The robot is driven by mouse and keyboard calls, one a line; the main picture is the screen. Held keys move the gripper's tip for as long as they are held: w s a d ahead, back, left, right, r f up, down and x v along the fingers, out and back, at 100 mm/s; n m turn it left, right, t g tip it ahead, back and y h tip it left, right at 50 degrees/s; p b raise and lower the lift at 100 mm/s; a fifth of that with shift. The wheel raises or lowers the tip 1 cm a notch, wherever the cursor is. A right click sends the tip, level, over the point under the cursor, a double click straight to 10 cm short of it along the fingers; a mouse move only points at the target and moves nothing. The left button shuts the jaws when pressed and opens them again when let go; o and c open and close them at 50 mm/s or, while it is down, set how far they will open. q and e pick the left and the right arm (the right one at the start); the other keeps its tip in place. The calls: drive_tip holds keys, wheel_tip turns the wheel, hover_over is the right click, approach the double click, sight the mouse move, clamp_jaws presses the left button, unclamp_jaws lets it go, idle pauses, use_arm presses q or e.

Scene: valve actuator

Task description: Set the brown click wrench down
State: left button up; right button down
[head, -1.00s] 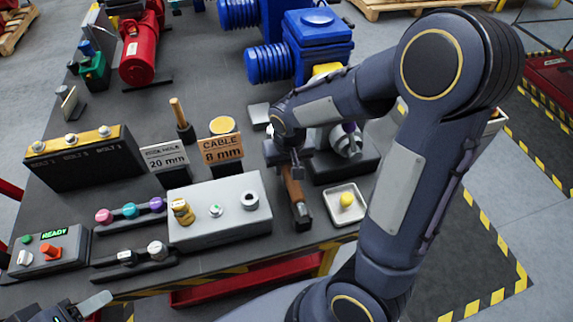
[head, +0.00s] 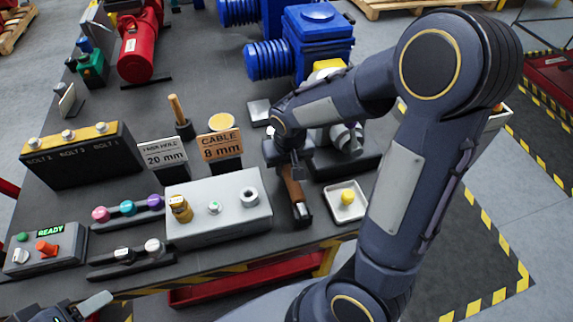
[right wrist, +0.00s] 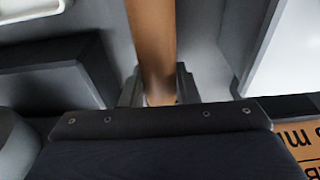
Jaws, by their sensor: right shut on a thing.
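The brown click wrench (head: 293,190) stands out below my right gripper (head: 290,168) in the head view, between the grey fixture block and the small white tray. Its dark end points toward the table's front edge. In the right wrist view the brown wrench (right wrist: 152,40) runs up from between the fingers of my right gripper (right wrist: 158,88), which is shut on it. I cannot tell whether the wrench touches the table. My left gripper (head: 85,305) shows only in part at the bottom left, and its jaw state is unclear.
The grey fixture block (head: 225,225) with several fittings is just left of the wrench. A white tray (head: 345,214) with a yellow ball is just right. Signs reading "CABLE 8 mm" (head: 220,146) and "20 mm" (head: 164,155) stand behind the block. A blue valve actuator (head: 318,50) is behind.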

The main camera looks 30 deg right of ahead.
sight(288, 167)
drive_tip(key=shift+f, duration=0.35)
drive_tip(key=c, duration=1)
unclamp_jaws()
drive_tip(key=shift+c, duration=0.2)
drive_tip(key=r, duration=0.5)
drive_tip(key=s+r, duration=0.1)
drive_tip(key=r, duration=0.1)
drive_tip(key=shift+s+a+r, duration=0.1)
drive_tip(key=shift+r, duration=0.3)
drive_tip(key=s+r, duration=0.1)
drive_tip(key=s, duration=0.1)
drive_tip(key=s+r+y, duration=0.1)
drive_tip(key=s, duration=0.1)
drive_tip(key=s+r+t+y, duration=0.1)
drive_tip(key=s, duration=0.1)
drive_tip(key=shift+s+a, duration=0.2)
drive_tip(key=shift+s, duration=0.1)
drive_tip(key=s+a+r+t+y, duration=0.1)
drive_tip(key=s+a+t+y, duration=0.1)
drive_tip(key=s, duration=0.7)
drive_tip(key=shift+a+r+n+t, duration=0.25)
drive_tip(key=shift+a+n+t, duration=0.15)
drive_tip(key=shift+a, duration=0.35)
